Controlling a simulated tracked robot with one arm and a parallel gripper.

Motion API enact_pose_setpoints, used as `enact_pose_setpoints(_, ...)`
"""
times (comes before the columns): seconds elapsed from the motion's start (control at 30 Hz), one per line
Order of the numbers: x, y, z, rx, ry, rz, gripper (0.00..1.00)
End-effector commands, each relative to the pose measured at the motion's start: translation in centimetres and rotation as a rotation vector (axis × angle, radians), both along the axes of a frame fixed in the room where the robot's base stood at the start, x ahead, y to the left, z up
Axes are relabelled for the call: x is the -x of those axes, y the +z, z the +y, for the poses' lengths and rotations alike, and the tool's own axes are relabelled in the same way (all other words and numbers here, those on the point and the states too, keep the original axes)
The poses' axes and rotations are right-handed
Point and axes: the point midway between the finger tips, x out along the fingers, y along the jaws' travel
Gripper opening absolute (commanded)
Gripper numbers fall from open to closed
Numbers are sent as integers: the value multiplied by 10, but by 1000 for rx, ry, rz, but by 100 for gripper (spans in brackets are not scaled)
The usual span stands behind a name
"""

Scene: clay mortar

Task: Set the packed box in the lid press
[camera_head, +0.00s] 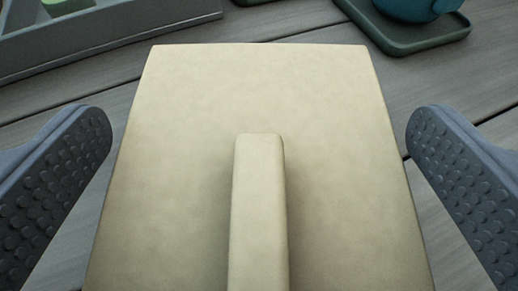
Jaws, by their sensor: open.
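A large pale tan box-like thing (180,130) with a flat top fills the middle of the view. A raised bar (259,210) of the same colour runs along its top toward me. It looks like the packed box, but its inside is hidden and its near end is cut off by the picture's bottom edge. My gripper (260,135) is open, with one studded dark finger on each side of the box. A gap shows between each finger and the box. I cannot make out the lid press in this view.
A grey walled tray (110,45) with a light green thing (66,6) is at the upper left. A dark green tray (440,43) holding a blue rounded vessel (412,8) is at the upper right.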

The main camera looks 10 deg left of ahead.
Motion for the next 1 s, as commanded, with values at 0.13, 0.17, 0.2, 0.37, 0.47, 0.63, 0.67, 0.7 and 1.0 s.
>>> enact_pose_setpoints(0.13,15,6,-3,0,1,5,100)
enact_pose_setpoints(0.17,20,7,-4,0,1,6,100)
enact_pose_setpoints(0.2,25,10,-5,0,1,5,100)
enact_pose_setpoints(0.37,49,22,-11,-1,0,1,100)
enact_pose_setpoints(0.47,64,28,-13,0,0,2,100)
enact_pose_setpoints(0.63,86,38,-18,-1,-1,0,100)
enact_pose_setpoints(0.67,89,39,-19,-1,-1,0,100)
enact_pose_setpoints(0.7,93,40,-20,-1,-1,0,100)
enact_pose_setpoints(1.0,106,45,-22,0,-1,1,100)
